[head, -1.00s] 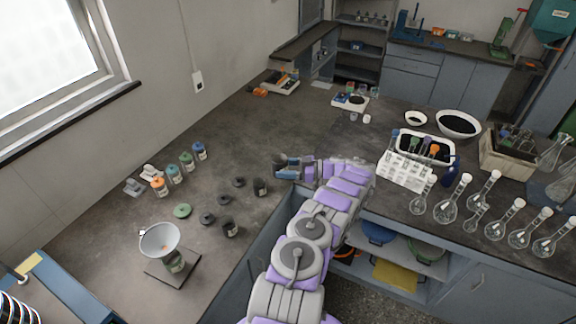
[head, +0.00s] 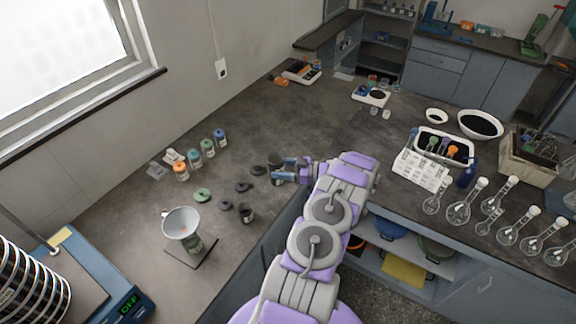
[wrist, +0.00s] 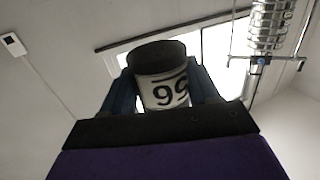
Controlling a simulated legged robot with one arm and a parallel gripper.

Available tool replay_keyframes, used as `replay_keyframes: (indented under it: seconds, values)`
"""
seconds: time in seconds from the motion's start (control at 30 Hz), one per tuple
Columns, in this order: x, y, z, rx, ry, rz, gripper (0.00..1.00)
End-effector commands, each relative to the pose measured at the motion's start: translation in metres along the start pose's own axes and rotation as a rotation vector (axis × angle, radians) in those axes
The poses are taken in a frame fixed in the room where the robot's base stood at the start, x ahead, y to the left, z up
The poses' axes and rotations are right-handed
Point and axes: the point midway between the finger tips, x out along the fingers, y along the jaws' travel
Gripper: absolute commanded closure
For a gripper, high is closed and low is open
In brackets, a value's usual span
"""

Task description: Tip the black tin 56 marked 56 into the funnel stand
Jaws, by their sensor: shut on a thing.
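My gripper (head: 284,168) is shut on a black tin (head: 275,161) above the dark bench top, left of my arm. In the wrist view the tin (wrist: 160,78) sits between the fingers with its dark round end toward the picture's top. Its white label shows inverted, partly cut off digits, consistent with 56. The funnel stand's white funnel (head: 181,222) stands to the lower left, over a jar on a dark base plate (head: 192,251), well apart from my gripper.
Several dark lids and a green lid (head: 203,195) lie on the bench. A row of capped jars (head: 194,159) stands behind. A blue sieve shaker (head: 100,285) is at lower left. Glass flasks (head: 460,203) stand on the right bench.

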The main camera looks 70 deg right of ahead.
Motion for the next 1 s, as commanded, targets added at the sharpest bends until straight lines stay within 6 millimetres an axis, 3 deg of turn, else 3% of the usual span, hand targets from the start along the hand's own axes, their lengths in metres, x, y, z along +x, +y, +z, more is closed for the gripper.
replay_keyframes:
  seconds: [1.0]
  values:
    - [0.077, -0.052, -0.004, 0.001, 0.001, -0.003, 0.77]
